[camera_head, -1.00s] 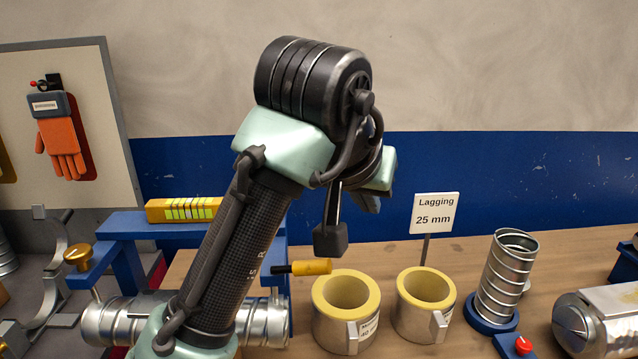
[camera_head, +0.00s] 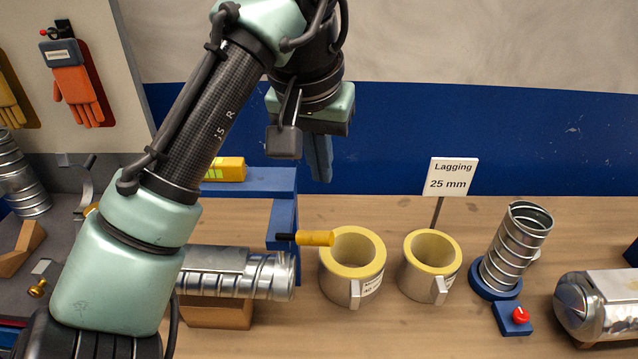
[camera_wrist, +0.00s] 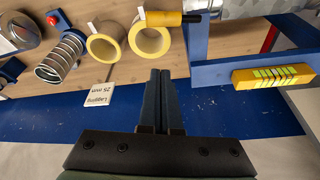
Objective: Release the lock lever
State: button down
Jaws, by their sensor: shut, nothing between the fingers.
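A lever with a yellow grip (camera_head: 316,239) and a dark rod points sideways at the right end of the blue frame (camera_head: 282,222), above the end of the metal duct (camera_head: 245,272). It looks like the lock lever. In the wrist view the yellow lever (camera_wrist: 163,19) lies at the top, beyond my fingertips, with the dark rod to its right. My gripper (camera_head: 321,178) is shut and empty, fingers pointing down, apart from the lever and above it in the head view. The shut fingers show in the wrist view (camera_wrist: 160,73). My arm hides the left part of the duct.
Two yellow-lined lagging rings (camera_head: 352,264) (camera_head: 430,263) stand right of the lever, close to it. A "Lagging 25 mm" sign (camera_head: 452,177) stands behind. A spiral duct piece (camera_head: 516,245) and red knob (camera_head: 520,315) are farther right. A yellow level (camera_head: 226,169) lies on the frame.

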aim_at(315, 238)
notch_tip(315, 238, down, 8)
jog(key=s+p, duration=0.1)
jog(key=p, duration=0.1)
jog(key=shift+p, duration=0.35)
jog(key=shift+a+f, duration=0.1)
